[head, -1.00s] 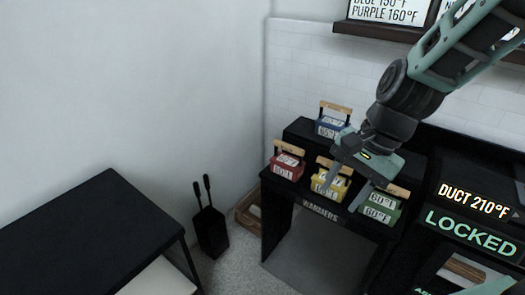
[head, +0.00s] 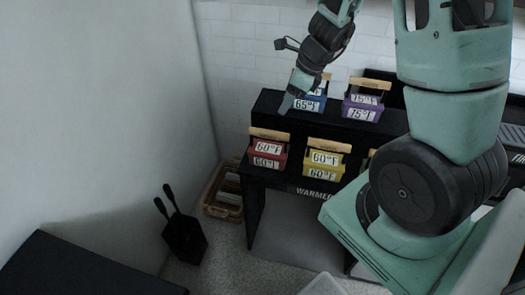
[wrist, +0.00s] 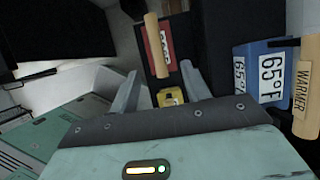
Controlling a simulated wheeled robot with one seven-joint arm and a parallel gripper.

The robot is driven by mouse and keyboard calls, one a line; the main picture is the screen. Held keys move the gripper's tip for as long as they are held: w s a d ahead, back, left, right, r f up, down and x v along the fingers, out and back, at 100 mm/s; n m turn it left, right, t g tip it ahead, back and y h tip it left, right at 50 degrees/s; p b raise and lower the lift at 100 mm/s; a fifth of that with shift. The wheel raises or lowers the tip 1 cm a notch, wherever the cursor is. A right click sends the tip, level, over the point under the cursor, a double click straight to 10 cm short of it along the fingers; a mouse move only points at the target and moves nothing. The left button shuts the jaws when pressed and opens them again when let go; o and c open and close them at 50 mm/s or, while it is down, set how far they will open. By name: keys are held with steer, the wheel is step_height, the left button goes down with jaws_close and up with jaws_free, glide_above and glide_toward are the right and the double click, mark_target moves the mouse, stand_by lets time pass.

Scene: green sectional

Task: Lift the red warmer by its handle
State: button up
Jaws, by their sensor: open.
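The red warmer (head: 266,157) stands at the left end of the black stand's lower front shelf, with its light wooden handle (head: 270,135) on top and a 60°F label. My gripper (head: 289,103) is open and empty, above and behind the red warmer and in front of the blue warmer in the head view. In the wrist view my gripper (wrist: 158,68) has its two fingers apart, one on each side of the wooden handle's near end in the picture. The red warmer (wrist: 153,42) shows beyond the fingertips. I cannot tell how far the handle is from them.
The yellow warmer (head: 324,168) is just right of the red one. The blue warmer (head: 314,103) and purple warmer (head: 362,112) stand on the higher rear step. My arm hides the right side.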

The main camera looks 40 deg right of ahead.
mark_target(269, 131)
steer(key=b+x, duration=0.2)
steer(key=x, duration=0.7)
steer(key=shift+w+a+f+b, duration=0.1)
steer(key=shift+f+b, duration=0.25)
steer(key=x, duration=0.2)
steer(key=b+x, duration=0.1)
steer(key=x, duration=0.2)
steer(key=shift+s+a+f, duration=0.1)
steer(key=shift+s+a, duration=0.1)
steer(key=shift+s, duration=0.05)
jaws_close()
steer(key=shift+w, duration=0.1)
stand_by(0.4)
